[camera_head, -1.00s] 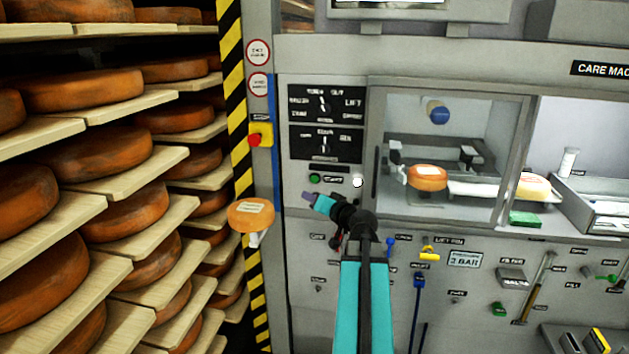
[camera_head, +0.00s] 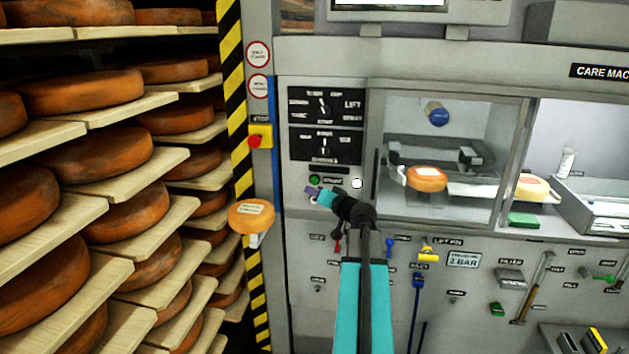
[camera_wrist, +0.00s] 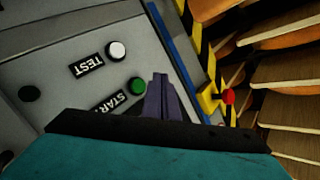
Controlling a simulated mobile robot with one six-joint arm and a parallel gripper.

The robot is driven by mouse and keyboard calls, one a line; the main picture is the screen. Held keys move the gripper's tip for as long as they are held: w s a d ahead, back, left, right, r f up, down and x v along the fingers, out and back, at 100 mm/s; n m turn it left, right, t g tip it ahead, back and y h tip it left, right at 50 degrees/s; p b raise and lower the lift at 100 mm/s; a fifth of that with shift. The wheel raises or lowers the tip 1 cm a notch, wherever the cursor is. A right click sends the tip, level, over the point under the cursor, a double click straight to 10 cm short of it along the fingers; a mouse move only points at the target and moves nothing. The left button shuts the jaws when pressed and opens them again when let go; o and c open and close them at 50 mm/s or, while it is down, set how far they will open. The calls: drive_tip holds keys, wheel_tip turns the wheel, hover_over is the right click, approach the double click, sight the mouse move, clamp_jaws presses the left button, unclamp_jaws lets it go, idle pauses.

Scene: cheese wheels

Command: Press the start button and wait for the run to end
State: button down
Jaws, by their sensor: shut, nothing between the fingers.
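The green start button (camera_head: 314,180) is on the grey machine front, below two black dial panels, with a START label beside it. It also shows in the wrist view (camera_wrist: 137,86), just left of my closed fingertips. My gripper (camera_head: 311,190) is shut and empty, its purple fingers just below the button in the head view. The fingertips also show in the wrist view (camera_wrist: 160,78). They look close to the panel and beside the button. I cannot tell whether they touch anything. A white button (camera_wrist: 117,50) with a TEST label sits near the green one.
A red stop button (camera_head: 254,141) on a yellow box is at the left, beside a striped post. Racks of cheese wheels (camera_head: 97,158) stand further left. A glazed chamber with a cheese wheel (camera_head: 427,179) is to the right. Valves and handles lie below.

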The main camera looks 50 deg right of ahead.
sight(314, 180)
drive_tip(key=shift+w+d+b, duration=0.3)
drive_tip(key=shift+w+d, duration=0.25)
drive_tip(key=shift+d, duration=0.3)
drive_tip(key=shift+w+d+b, duration=0.3)
drive_tip(key=shift+w+d, duration=0.2)
drive_tip(key=shift+d, duration=0.35)
idle(0.6)
